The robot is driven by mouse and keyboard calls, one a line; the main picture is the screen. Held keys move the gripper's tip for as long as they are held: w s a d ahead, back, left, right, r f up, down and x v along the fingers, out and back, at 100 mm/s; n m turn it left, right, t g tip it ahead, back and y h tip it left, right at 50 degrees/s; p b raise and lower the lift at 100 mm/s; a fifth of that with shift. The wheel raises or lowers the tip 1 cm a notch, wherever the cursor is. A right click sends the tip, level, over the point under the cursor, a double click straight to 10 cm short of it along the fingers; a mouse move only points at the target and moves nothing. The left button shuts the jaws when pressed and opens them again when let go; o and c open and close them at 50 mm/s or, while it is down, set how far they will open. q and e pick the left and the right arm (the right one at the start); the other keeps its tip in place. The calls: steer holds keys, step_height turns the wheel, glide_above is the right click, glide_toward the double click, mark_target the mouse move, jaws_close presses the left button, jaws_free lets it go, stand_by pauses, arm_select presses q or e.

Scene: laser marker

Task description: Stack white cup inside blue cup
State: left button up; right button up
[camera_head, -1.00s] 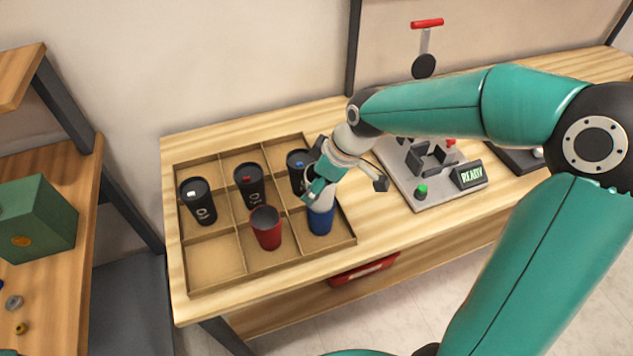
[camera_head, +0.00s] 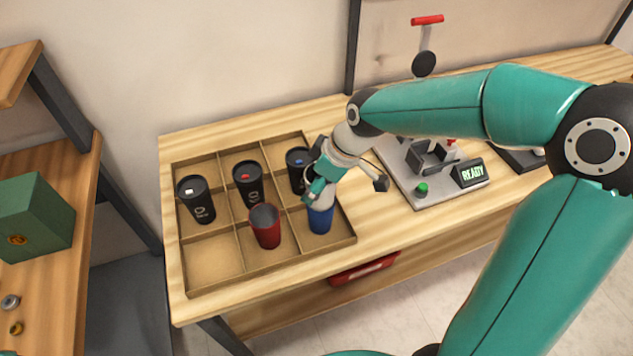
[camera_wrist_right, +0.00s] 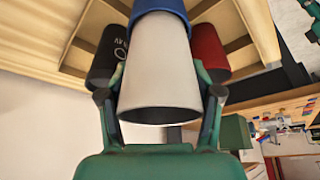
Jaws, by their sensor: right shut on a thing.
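The blue cup (camera_head: 320,219) stands in the front right compartment of the divided tray (camera_head: 296,262). My right gripper (camera_head: 318,190) is just above it, shut on the white cup. In the head view the white cup is mostly hidden by the gripper. In the right wrist view the white cup (camera_wrist_right: 158,65) is large between the fingers (camera_wrist_right: 158,92), and its far end meets the blue cup (camera_wrist_right: 158,8), seeming to sit partly inside it. How deep it sits is hard to tell. My left gripper does not show.
A red cup (camera_head: 265,228) stands in the compartment left of the blue cup. The front left compartment is empty. A marking machine (camera_head: 428,172) with a READY display stands right of the tray.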

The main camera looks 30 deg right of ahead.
steer(key=shift+f+b, duration=1.1)
steer(key=shift+f, duration=0.15)
steer(key=o, duration=1)
steer(key=shift+r, duration=0.2)
steer(key=shift+r+p, duration=3)
steer(key=shift+r, duration=0.9)
